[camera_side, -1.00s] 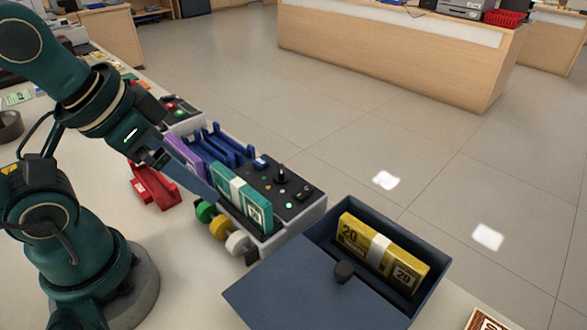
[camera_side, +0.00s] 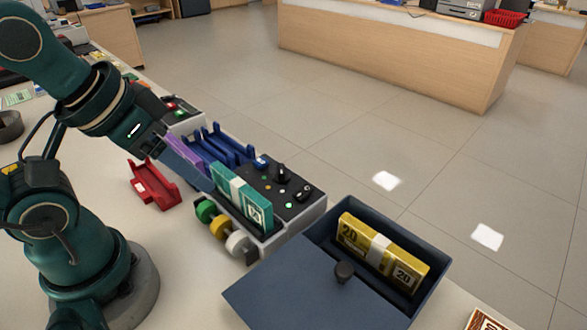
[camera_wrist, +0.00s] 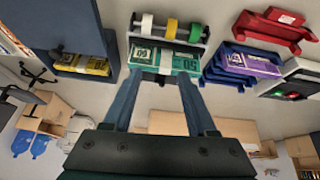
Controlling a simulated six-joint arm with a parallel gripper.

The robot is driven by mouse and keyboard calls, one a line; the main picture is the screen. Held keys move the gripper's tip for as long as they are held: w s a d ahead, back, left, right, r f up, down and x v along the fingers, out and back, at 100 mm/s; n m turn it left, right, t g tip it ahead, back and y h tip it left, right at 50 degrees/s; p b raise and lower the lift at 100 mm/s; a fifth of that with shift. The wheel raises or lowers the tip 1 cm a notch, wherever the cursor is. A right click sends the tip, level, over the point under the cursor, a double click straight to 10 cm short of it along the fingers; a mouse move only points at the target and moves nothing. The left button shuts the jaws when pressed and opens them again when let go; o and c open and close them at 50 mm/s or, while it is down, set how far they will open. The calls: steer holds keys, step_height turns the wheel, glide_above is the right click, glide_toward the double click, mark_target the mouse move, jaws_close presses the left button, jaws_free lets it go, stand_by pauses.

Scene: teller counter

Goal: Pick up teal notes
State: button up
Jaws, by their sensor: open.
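The teal notes (camera_side: 243,197) are a banded bundle with a white strap. They stand on edge at the front of the grey counter unit, beside its black control panel. They also show in the wrist view (camera_wrist: 166,58), just beyond my fingertips. My gripper (camera_wrist: 160,78) is open, with its two long blue-grey fingers pointing at the bundle and nothing held between them. In the side view, my gripper (camera_side: 208,186) has its finger ends by the bundle's left end. I cannot tell whether they touch it.
Purple notes (camera_side: 182,150) and blue holders (camera_side: 228,146) sit behind the teal bundle. Coloured rolls (camera_side: 220,227) are on the unit's near side. A red holder (camera_side: 153,190) lies left. A dark blue box (camera_side: 437,268) with yellow notes (camera_side: 380,252) stands at the right.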

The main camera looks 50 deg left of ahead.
steer(key=r+n, duration=0.1)
steer(key=n, duration=0.3)
steer(key=n+g, duration=0.3)
steer(key=n, duration=0.7)
glide_toward(238, 182)
steer(key=d+f, duration=0.1)
steer(key=f+n, duration=0.1)
steer(key=w+f+n+g, duration=0.2)
steer(key=f, duration=0.1)
steer(key=shift+w+a+f, duration=0.1)
steer(key=shift+w+a, duration=0.05)
steer(key=shift+a, duration=0.25)
steer(key=shift+f+g, duration=0.3)
steer(key=shift+f, duration=2.75)
jaws_close()
